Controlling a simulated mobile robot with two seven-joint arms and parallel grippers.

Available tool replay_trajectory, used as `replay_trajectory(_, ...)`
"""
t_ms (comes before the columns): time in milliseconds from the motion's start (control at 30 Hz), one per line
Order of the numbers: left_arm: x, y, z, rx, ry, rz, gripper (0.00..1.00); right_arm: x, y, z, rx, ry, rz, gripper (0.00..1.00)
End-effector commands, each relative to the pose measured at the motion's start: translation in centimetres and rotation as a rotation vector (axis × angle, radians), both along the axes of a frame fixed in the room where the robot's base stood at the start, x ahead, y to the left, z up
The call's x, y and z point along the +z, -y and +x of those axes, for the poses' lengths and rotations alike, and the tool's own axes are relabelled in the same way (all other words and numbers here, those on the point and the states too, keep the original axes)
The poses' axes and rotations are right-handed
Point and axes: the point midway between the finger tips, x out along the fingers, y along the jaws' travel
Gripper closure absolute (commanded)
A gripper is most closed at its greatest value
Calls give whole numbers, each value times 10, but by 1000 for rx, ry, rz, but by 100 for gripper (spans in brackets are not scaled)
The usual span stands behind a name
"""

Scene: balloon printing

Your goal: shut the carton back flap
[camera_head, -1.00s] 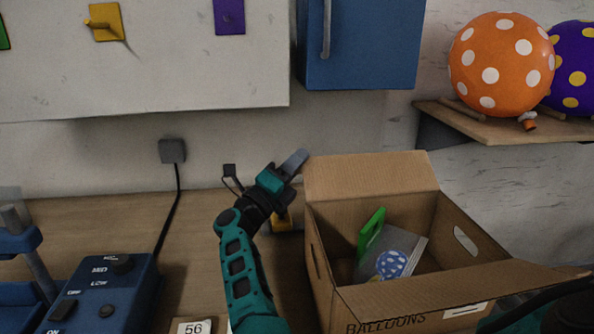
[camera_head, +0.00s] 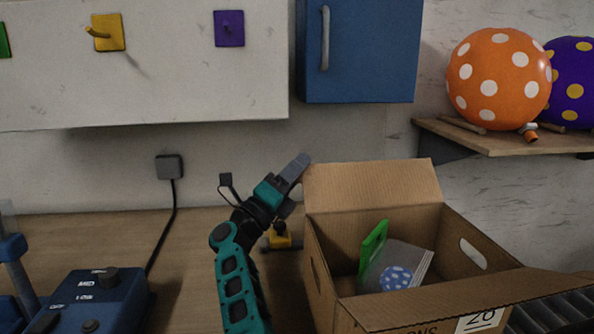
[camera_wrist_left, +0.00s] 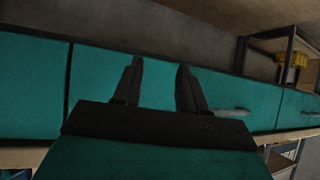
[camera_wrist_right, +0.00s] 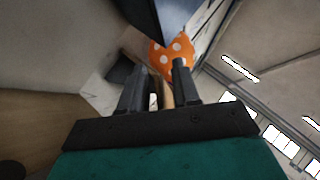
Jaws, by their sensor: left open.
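The open carton (camera_head: 325,277) stands on the bench at the lower right. Its back flap (camera_head: 370,186) stands up, leaning slightly back. My right gripper (camera_head: 297,167) is at the flap's upper left corner, very close to it; whether they touch is unclear. Its fingers (camera_wrist_right: 160,82) look apart in the right wrist view, with a narrow brown strip between them that I cannot identify surely. My left gripper (camera_wrist_left: 158,80) is open and empty in its wrist view and outside the head view.
A blue cabinet (camera_head: 370,50) hangs above; a shelf (camera_head: 490,137) bears balloons at right. A blue device (camera_head: 95,300) stands at left.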

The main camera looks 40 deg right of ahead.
Motion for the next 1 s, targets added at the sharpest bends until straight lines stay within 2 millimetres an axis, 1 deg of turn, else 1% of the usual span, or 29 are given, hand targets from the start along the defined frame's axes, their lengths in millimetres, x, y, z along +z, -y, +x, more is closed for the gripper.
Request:
replay_trajectory(167,-1,-1,0,1,-1,1,58,0,0,0,0,0,1,69)
replay_trajectory(267,-2,-1,0,1,-1,1,58,-3,-4,0,2,-1,1,69)
replay_trajectory(367,-5,-1,0,1,-2,1,58,-10,-15,-1,3,-2,2,69)
replay_trajectory(500,-9,0,0,1,-6,-2,58,-23,-36,-4,2,-3,1,69)
replay_trajectory(700,-7,3,1,-4,-4,-8,58,-35,-59,-8,2,-2,2,69)
replay_trajectory(800,-6,4,2,-5,-1,-10,58,-37,-64,-9,0,0,1,69)
replay_trajectory(1000,-5,5,2,-7,-1,-9,58,-37,-65,-9,0,0,0,69)
